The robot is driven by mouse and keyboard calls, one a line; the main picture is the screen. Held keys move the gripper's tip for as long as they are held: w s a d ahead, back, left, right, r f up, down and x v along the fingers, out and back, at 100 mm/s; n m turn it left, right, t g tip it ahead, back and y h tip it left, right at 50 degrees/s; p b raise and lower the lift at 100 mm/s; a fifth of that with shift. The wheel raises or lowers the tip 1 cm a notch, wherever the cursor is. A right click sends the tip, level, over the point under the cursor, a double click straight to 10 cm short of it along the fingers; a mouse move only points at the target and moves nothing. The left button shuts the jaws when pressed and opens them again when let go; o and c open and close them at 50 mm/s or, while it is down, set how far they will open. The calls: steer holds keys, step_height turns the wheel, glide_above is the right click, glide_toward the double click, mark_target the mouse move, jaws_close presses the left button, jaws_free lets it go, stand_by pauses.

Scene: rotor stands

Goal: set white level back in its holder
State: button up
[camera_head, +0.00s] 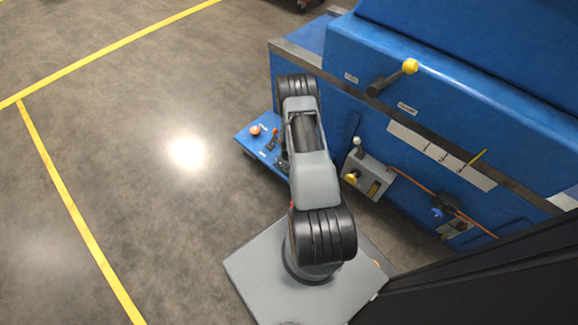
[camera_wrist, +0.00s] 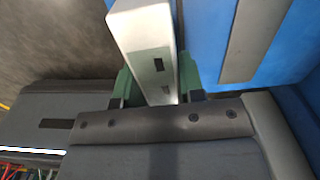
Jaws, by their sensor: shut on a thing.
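In the head view my arm hides the gripper and the level. I cannot make out the level's holder in either view.
The big blue machine (camera_head: 450,85) stands on the right, with a yellow-knobbed lever (camera_head: 395,77), a grey control box (camera_head: 369,176) and a blue knob (camera_head: 437,213). A low blue panel (camera_head: 245,141) with an orange button juts out beside my arm. Floor at left is clear.

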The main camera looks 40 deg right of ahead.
steer(key=shift+f, duration=0.25)
stand_by(0.4)
steer(key=shift+f+b, duration=0.35)
steer(key=shift+b, duration=0.15)
steer(key=shift+f+b, duration=0.35)
steer(key=shift+b, duration=0.15)
stand_by(1.0)
steer(key=o, duration=1.2)
step_height(320, 180, up, 13)
steer(key=p, duration=0.9)
steer(key=shift+r, duration=0.1)
stand_by(0.7)
